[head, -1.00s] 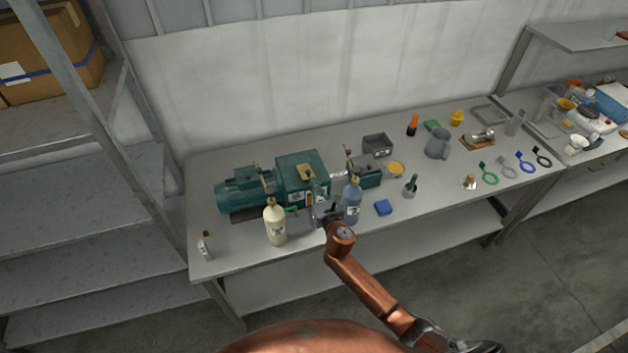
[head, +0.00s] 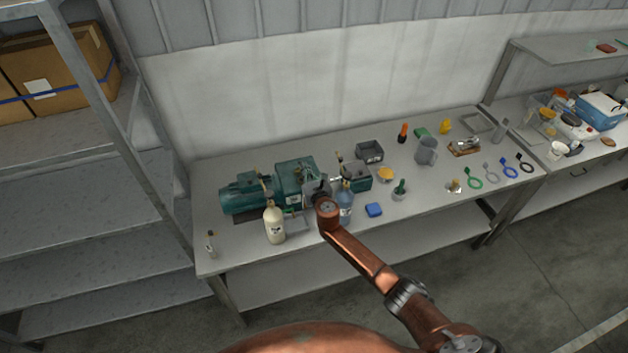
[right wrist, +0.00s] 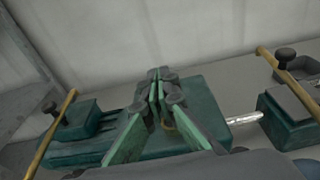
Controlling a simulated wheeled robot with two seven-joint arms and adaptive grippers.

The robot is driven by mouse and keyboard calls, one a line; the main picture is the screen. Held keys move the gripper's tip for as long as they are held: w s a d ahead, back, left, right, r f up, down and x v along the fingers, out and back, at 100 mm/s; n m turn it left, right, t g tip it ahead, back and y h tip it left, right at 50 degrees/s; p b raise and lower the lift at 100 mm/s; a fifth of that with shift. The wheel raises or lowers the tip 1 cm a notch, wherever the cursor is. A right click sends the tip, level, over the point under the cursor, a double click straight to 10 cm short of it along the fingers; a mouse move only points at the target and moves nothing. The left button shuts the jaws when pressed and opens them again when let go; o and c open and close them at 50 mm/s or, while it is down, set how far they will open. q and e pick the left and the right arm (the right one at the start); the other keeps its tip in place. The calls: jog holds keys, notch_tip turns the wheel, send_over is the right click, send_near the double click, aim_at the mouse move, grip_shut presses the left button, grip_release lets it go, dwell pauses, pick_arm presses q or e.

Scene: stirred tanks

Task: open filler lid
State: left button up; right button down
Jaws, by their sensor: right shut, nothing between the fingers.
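A green machine (head: 245,195) lies along the left part of the bench, with a boxy green housing (right wrist: 205,90) in its middle. My right gripper (head: 303,174) is over the top of this housing, reaching in from the front. In the right wrist view its green-lined fingers (right wrist: 157,90) are shut with nothing between them, above the housing's top. My left gripper is not in view.
A cream bottle (head: 274,224) and a blue bottle (head: 345,206) with tall spouts stand in front of the machine, close to my right arm. A blue block (head: 374,210), a grey bin (head: 370,152) and a grey jug (head: 427,151) stand to the right.

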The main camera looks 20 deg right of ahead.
jog(key=w+r, duration=0.1)
jog(key=w, duration=0.1)
jog(key=shift+w+a+r, duration=0.1)
jog(key=shift+w+r, duration=0.25)
jog(key=shift+w+d+r, duration=0.15)
jog(key=shift+w+d, duration=0.15)
jog(key=shift+w, duration=0.2)
jog(key=shift+a, duration=0.1)
dwell(0.6)
